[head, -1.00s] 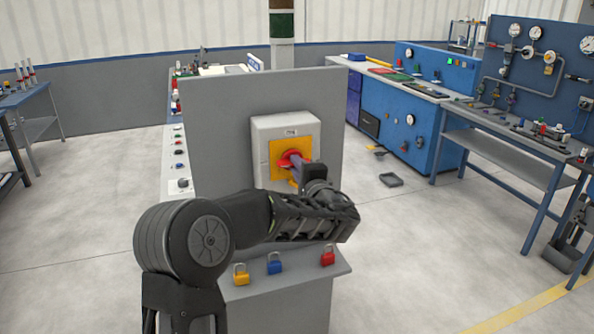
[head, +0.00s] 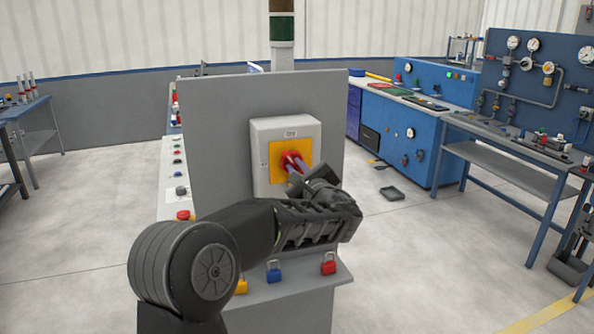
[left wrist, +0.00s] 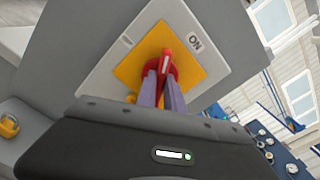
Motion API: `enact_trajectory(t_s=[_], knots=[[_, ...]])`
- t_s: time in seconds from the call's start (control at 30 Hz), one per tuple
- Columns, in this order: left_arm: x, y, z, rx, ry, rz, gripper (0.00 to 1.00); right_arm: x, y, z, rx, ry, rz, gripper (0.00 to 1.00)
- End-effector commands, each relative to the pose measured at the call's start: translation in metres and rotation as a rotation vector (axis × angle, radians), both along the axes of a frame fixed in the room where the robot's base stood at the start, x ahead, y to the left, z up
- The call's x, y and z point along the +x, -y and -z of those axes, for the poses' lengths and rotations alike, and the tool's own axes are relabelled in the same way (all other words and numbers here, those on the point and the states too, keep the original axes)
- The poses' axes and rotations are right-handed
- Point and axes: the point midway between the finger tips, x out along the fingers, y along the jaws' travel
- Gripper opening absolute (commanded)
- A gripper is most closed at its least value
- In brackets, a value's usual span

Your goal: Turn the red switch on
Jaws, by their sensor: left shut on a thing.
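The red switch (head: 288,158) is a rotary knob on a yellow plate (head: 275,165), on a light grey box (head: 268,127) fixed to an upright grey panel. My left gripper (head: 297,166) reaches it from the front right, and its pale purple fingers are shut on the knob. In the left wrist view the fingers (left wrist: 161,90) sit on either side of the red handle (left wrist: 166,61). Its white line points between the ON label (left wrist: 194,42) and a small mark (left wrist: 127,41) on the box. My fingers hide part of the knob. My right gripper is not in view.
A shelf below the panel holds a red padlock (head: 329,264), a blue padlock (head: 274,271) and a yellow padlock (head: 241,287) partly behind my arm. A bench with buttons (head: 176,165) stands left of the panel. The floor to the right is largely clear.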

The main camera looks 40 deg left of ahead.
Motion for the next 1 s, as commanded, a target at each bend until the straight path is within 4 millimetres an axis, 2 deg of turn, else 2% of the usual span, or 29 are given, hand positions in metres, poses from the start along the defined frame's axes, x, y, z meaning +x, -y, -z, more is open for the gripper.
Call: enact_trajectory(t_s=[0.5,1.0], knots=[[0.000,0.001,0.000,0.257,-0.375,0.001,0.00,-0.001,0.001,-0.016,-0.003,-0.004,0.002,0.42],[0.000,0.000,0.002,0.343,-0.498,0.000,0.00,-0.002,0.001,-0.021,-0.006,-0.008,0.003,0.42]])
